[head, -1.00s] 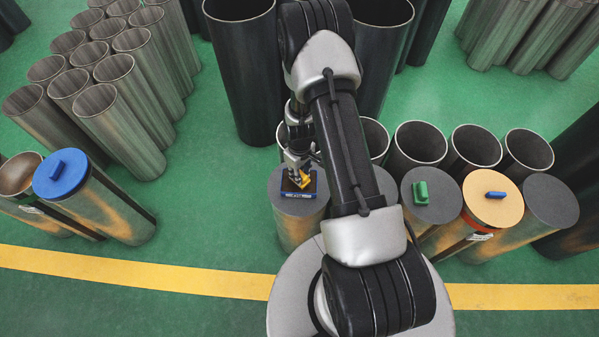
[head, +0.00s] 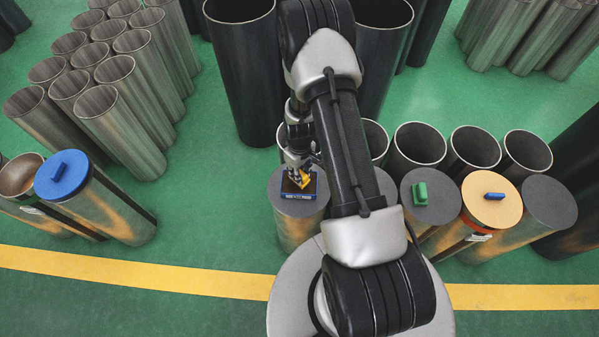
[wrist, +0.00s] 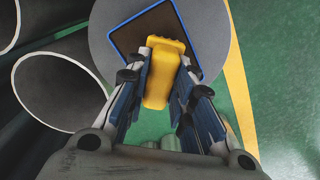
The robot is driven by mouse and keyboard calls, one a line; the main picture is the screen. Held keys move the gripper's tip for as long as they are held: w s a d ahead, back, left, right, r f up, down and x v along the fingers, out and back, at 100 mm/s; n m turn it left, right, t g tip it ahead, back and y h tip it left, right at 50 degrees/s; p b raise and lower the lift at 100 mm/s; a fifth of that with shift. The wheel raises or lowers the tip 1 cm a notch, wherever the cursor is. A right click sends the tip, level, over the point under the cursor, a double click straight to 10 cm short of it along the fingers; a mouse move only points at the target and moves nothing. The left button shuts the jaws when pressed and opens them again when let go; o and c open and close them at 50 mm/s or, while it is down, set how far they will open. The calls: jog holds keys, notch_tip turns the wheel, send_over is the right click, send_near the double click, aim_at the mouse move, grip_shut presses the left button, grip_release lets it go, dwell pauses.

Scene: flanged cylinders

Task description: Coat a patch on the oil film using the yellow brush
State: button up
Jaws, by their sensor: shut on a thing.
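My gripper (head: 298,168) is shut on the yellow brush (wrist: 163,75), which shows between its fingers in the wrist view. The oil film is a dark patch with a blue border (wrist: 174,13) on the grey round top of a cylinder (wrist: 108,22). In the head view the blue-edged film (head: 298,196) lies under my gripper. The brush's far end overlaps the film in the wrist view; I cannot tell whether it touches. The lower end of the brush is hidden.
Right of my arm stand cylinders with a green block (head: 420,193) and a blue-handled orange lid (head: 493,198). A blue-lidded cylinder (head: 62,176) stands at left. Open pipes (head: 420,146) stand close behind. Green floor (head: 205,215) is clear at left of the film's cylinder.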

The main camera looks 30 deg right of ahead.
jog(key=shift+r+p, duration=1.55)
jog(key=shift+r, duration=1.25)
